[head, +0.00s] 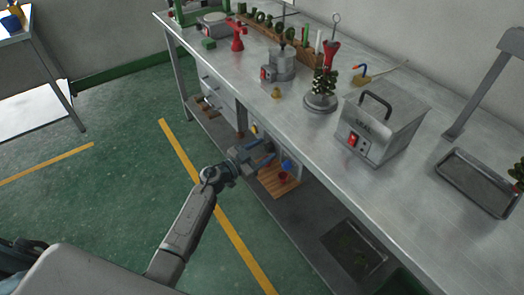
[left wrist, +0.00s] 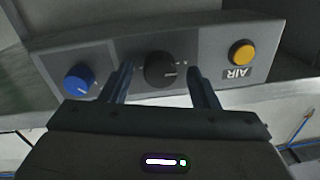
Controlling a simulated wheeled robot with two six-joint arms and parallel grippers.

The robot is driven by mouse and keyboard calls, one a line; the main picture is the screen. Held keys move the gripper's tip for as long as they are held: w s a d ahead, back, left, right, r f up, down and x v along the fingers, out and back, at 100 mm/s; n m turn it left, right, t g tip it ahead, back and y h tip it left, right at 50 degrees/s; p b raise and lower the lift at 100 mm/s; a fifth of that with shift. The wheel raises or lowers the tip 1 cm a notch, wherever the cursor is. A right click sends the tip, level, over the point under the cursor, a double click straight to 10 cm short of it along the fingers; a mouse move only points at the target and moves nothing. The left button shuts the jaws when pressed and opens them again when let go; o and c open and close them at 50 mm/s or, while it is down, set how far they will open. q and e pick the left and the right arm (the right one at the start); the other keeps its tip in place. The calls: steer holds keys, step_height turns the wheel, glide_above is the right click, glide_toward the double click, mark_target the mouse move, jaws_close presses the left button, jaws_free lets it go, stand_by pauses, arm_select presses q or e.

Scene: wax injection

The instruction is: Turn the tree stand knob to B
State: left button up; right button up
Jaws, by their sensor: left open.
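A black knob (left wrist: 160,71) sits in the middle of a grey control panel (left wrist: 108,57) in the left wrist view. Its light pointer mark points toward the right of that picture; the small marks beside it are too small to read. My left gripper (head: 267,152) is open under the bench edge at the panel. Its two fingers stand on either side of the black knob in the left wrist view, with visible gaps. In the head view the arm and gripper largely hide the panel and its black knob. My right gripper is out of view.
A blue knob (left wrist: 79,79) and a yellow button (left wrist: 242,53) marked AIR flank the black knob. Above, the metal bench (head: 345,180) carries a round stand with a green tree (head: 321,101) and a metal box (head: 385,120). Open green floor lies left of the bench.

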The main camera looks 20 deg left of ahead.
arm_select(q)
steer(key=c, duration=1)
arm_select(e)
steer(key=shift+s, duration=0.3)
